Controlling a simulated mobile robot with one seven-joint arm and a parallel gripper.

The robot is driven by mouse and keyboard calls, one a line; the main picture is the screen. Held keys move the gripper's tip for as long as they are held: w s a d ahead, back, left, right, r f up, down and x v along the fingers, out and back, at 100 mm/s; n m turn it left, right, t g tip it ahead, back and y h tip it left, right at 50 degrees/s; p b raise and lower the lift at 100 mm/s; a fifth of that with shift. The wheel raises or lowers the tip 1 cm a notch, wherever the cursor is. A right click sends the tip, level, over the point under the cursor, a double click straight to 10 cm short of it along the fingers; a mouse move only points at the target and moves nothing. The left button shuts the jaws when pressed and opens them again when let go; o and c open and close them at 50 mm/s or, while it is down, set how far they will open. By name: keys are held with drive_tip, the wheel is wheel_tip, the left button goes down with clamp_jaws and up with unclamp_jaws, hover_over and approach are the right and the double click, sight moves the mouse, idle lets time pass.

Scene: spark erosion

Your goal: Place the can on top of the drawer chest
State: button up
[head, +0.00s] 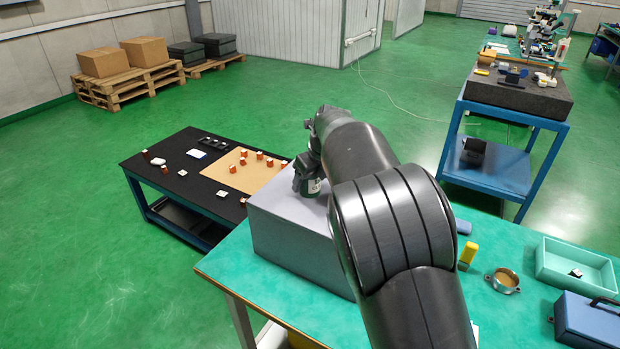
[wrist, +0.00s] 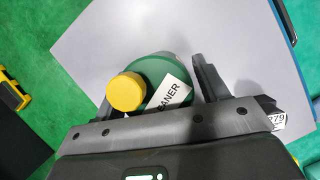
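The can (wrist: 150,72) is green with a yellow cap and a white label with lettering that ends in "EANER". It shows in the wrist view between the two fingers of my gripper (wrist: 155,85) and fills the space between them. The drawer chest (head: 290,245) is a grey box on the green-topped bench; its pale flat top (wrist: 225,35) lies beneath the can in the wrist view. In the head view my gripper (head: 308,185) is low over the chest top, and my arm covers much of the chest. I cannot tell whether the can touches the top.
A black table (head: 170,185) with small parts stands left beyond the bench.

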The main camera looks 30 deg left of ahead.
drive_tip(key=shift+o, duration=0.5)
drive_tip(key=shift+r, duration=0.1)
drive_tip(key=shift+r, duration=0.3)
drive_tip(key=v, duration=1.1)
drive_tip(key=shift+d+r, duration=0.2)
drive_tip(key=shift+d, duration=0.1)
drive_tip(key=shift+s, duration=0.1)
